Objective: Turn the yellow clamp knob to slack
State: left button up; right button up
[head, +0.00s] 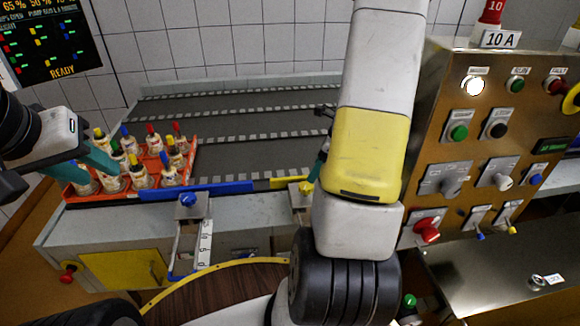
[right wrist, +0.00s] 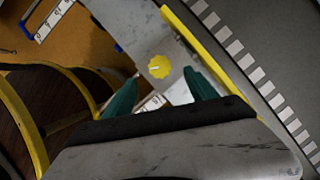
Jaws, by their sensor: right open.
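The yellow clamp knob (head: 306,187) sits on a bracket at the front edge of the conveyor, just left of my right arm in the head view. In the right wrist view the round, ridged yellow knob (right wrist: 159,66) shows a pale pointer mark on its face. My right gripper (right wrist: 158,77) is open, its teal fingers on either side of the knob and apart from it in the picture. In the head view my right arm hides most of this gripper (head: 319,165). My left gripper (head: 84,165) has its teal fingers apart over the orange crate of bottles.
The orange crate (head: 187,157) holds several bottles with coloured caps at the conveyor's left end. A blue knob (head: 187,199) sits on another bracket beside a blue rail (head: 195,191). A metal control panel (head: 483,135) with buttons and switches stands on the right. The grey conveyor (head: 240,125) is bare.

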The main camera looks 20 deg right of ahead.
aim_at(306, 185)
jog(key=x, duration=0.7)
jog(key=shift+f, duration=0.4)
jog(key=c, duration=1.4)
